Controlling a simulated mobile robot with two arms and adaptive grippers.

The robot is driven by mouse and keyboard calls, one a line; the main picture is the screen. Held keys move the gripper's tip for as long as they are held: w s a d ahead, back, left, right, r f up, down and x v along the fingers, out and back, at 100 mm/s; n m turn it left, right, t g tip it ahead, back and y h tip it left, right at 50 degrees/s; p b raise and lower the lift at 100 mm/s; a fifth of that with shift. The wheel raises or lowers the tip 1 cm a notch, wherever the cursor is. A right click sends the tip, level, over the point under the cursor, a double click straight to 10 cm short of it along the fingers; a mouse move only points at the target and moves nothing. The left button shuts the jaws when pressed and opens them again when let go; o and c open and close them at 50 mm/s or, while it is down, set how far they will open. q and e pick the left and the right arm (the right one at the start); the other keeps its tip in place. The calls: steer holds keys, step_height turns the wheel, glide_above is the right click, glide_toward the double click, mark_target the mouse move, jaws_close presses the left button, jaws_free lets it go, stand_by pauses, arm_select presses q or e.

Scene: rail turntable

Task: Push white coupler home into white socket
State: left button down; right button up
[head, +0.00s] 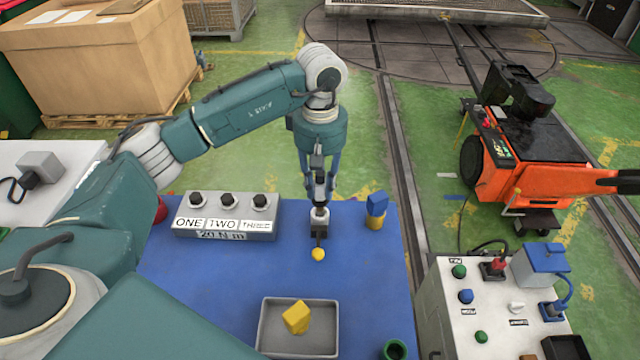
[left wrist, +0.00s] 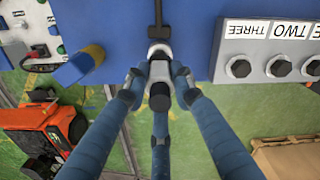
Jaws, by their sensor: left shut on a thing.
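My left gripper (head: 319,203) is over the far part of the blue mat, pointing down. It is shut on a small white and black piece (head: 320,214), which looks like the white coupler. In the left wrist view the piece (left wrist: 160,52) sits between the fingers (left wrist: 160,85), with a thin dark part running away from it. In the head view a dark block shows just under it; I cannot tell whether they touch. I cannot clearly make out the white socket. A small white fitting (head: 516,308) is on the control panel at the lower right. My right gripper is not in view.
A grey box with black knobs (head: 226,220) stands left of the gripper. A blue and yellow piece (head: 376,210) stands right. A grey tray (head: 270,338) holds a yellow block (head: 297,317). The control panel (head: 447,290) and an orange cart (head: 535,185) are right. Bare blue mat (head: 200,275) lies front left.

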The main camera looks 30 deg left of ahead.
mark_target(320, 198)
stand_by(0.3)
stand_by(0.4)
arm_select(q)
steer(key=shift+f+b, duration=2.05)
steer(key=shift+f, duration=0.15)
steer(key=c, duration=1.4)
jaws_free()
step_height(320, 198, up, 12)
steer(key=shift+f, duration=0.1)
